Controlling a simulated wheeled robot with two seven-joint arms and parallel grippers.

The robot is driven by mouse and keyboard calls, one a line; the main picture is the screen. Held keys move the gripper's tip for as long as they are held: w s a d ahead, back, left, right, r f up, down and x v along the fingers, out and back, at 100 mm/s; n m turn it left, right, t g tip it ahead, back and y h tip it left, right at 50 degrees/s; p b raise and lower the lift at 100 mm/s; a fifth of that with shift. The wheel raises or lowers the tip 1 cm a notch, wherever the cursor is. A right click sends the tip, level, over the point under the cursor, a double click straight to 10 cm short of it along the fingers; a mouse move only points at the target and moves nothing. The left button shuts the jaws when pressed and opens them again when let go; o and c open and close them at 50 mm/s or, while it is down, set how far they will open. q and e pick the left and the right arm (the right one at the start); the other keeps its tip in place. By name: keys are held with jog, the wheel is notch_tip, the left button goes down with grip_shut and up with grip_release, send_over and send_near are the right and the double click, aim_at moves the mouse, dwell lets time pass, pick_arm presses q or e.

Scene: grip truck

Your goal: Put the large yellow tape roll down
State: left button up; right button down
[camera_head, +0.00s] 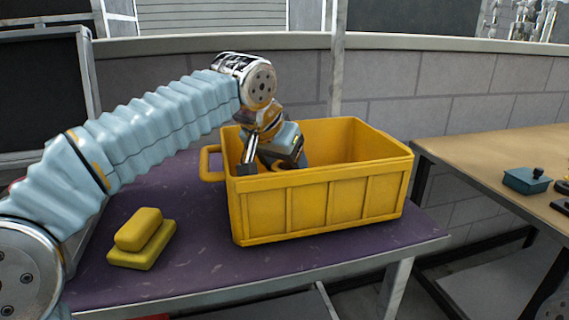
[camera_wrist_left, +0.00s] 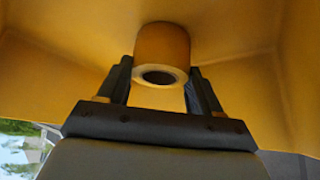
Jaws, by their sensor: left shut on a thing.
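The large yellow tape roll (camera_wrist_left: 162,48) shows in the left wrist view, between the two fingers of my left gripper (camera_wrist_left: 160,85). Its open core faces the camera, and yellow crate walls surround it. In the head view my left gripper (camera_head: 262,168) reaches down into the yellow crate (camera_head: 320,205) near its left end. The gripper is shut on the roll. The roll itself is hidden in the head view behind the crate's front wall and the gripper. I cannot tell whether the roll touches the crate floor. My right gripper is not in view.
The crate stands on a purple-topped table (camera_head: 190,210). Two stacked yellow blocks (camera_head: 143,238) lie left of it near the front edge. A wooden table (camera_head: 500,165) with a small teal box (camera_head: 527,180) stands to the right, across a gap. A grey block wall runs behind.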

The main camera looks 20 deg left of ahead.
pick_arm(q)
jog(key=o, duration=1.1)
jog(key=shift+s+r, duration=0.1)
jog(key=shift+r, duration=0.25)
jog(key=p+v, duration=0.2)
jog(key=v, duration=0.9)
jog(key=shift+s+r, duration=0.2)
